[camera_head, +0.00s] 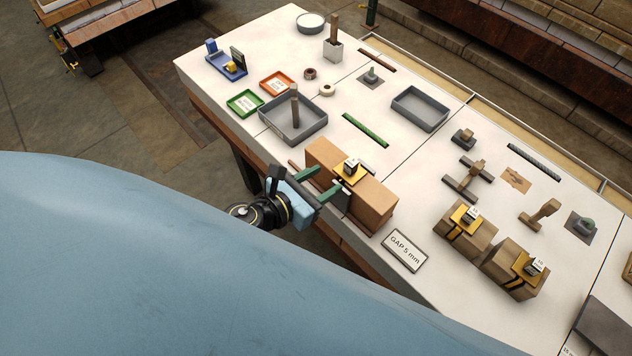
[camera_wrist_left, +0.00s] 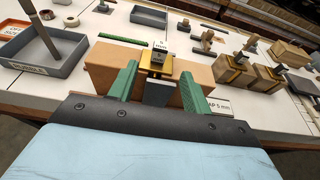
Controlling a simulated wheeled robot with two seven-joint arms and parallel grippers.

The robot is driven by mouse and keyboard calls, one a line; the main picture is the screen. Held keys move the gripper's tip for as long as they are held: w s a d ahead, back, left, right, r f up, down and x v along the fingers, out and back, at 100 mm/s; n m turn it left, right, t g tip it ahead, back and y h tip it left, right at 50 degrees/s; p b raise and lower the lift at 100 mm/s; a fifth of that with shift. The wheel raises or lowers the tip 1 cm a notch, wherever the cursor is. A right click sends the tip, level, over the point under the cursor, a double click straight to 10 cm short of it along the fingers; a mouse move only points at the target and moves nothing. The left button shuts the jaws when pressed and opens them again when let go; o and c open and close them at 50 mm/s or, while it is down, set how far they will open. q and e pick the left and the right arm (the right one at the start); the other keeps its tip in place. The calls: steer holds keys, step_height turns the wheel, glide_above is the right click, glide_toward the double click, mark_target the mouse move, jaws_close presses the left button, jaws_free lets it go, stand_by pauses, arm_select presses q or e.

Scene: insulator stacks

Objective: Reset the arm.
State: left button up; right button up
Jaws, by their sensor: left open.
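My left gripper (camera_head: 319,184) comes in from the left at the table's near edge. Its two green fingers are apart, with nothing gripped between them. In the left wrist view the open fingers (camera_wrist_left: 160,88) point at a brown block (camera_wrist_left: 105,62), which also shows in the head view (camera_head: 374,203). A yellow plate with a small grey-and-white piece (camera_head: 351,169) sits on top of this block. In the wrist view the yellow plate (camera_wrist_left: 157,65) appears between the fingertips. I cannot tell whether the fingers touch the block. My right gripper is in neither view.
The white table (camera_head: 330,220) holds a grey tray (camera_head: 318,126) with an upright stick, another grey tray (camera_head: 420,106), and red and green trays at the left. Two brown blocks with yellow plates (camera_head: 466,236) stand at the right. A "GAP 5 mm" sign (camera_head: 404,251) lies near the front edge.

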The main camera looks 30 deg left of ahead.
arm_select(q)
steer(key=shift+s+a+r, duration=0.2)
steer(key=shift+s+r, duration=0.05)
steer(key=shift+s, duration=0.4)
steer(key=s+a+f+n+g+y+b, duration=0.1)
steer(key=s+a+f+n+g+y, duration=0.2)
steer(key=f+n, duration=0.55)
steer(key=s+a+f+n+g+b, duration=0.15)
steer(key=a+f+n, duration=0.3)
steer(key=f, duration=0.65)
steer(key=s+a+f+n+g+y+b, duration=0.1)
steer(key=s+a+f+n+g+y, duration=0.2)
steer(key=f+n, duration=0.5)
steer(key=s+d+f+n+g, duration=0.1)
steer(key=s+f+n, duration=0.4)
steer(key=s, duration=0.3)
steer(key=s+f+n+g+b, duration=0.1)
steer(key=s+f+n+g, duration=0.1)
steer(key=s+f+n, duration=0.3)
steer(key=s+d+f+n+g+h, duration=0.1)
steer(key=s+f+n, duration=0.5)
steer(key=s, duration=0.6)
steer(key=shift+d+n+g, duration=0.3)
steer(key=shift+d+g, duration=0.05)
steer(key=shift+g, duration=0.3)
